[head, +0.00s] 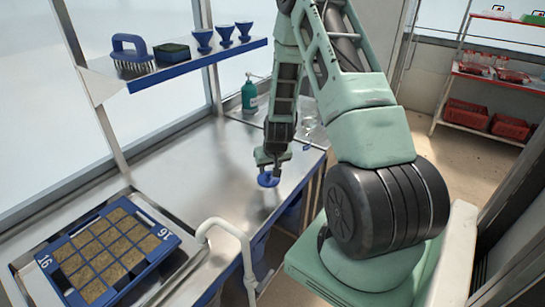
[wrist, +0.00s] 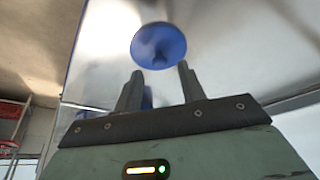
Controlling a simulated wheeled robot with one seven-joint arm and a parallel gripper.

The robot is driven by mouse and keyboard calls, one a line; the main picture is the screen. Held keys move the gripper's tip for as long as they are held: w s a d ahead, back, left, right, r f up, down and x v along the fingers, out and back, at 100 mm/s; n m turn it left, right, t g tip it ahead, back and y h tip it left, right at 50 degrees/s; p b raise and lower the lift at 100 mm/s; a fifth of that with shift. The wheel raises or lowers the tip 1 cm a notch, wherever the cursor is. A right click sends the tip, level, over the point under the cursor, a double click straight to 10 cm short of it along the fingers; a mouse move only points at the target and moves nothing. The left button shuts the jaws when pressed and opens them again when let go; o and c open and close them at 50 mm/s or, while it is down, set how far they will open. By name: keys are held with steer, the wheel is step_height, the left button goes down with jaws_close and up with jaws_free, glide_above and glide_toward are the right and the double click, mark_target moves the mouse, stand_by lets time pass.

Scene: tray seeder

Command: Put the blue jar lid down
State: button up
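The blue jar lid (head: 268,180) is a small round disc just below my gripper (head: 272,161), near the front edge of the steel counter. In the wrist view the lid (wrist: 158,42) shows its round face with a darker knob-like middle. It sits just past my gripper's fingertips (wrist: 160,70), centred between them. The two fingers stand apart with a clear gap, and nothing shows clamped between them. I cannot tell whether the lid rests on the counter or whether a finger touches its rim.
The counter (head: 190,165) is bare to the lid's left. A blue seed tray (head: 165,243) lies at the front left, a white pipe (head: 232,228) nearer. A green bottle (head: 249,94) and clear glassware (head: 309,128) stand behind. A shelf (head: 180,68) holds a brush, sponge and funnels.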

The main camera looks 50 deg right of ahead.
steer(key=b+v, duration=0.1)
steer(key=v, duration=0.8)
steer(key=shift+s+r, duration=0.15)
steer(key=shift+r, duration=0.05)
steer(key=a+r+n+y, duration=0.2)
steer(key=a+r+n, duration=0.15)
steer(key=a, duration=0.85)
steer(key=a+r+n+y, duration=0.1)
steer(key=a+r+n, duration=0.25)
steer(key=a, duration=0.95)
steer(key=s+a+r+n+g, duration=0.1)
steer(key=s+a+r+n, duration=0.2)
steer(key=s+a, duration=0.5)
steer(key=s+a+r+n+g, duration=0.2)
steer(key=s+a+r+n, duration=0.1)
steer(key=s+a, duration=0.5)
steer(key=s+n, duration=0.1)
steer(key=s, duration=0.1)
steer(key=shift+s+a+g, duration=0.25)
steer(key=shift+g, duration=0.05)
steer(key=shift+r, duration=0.1)
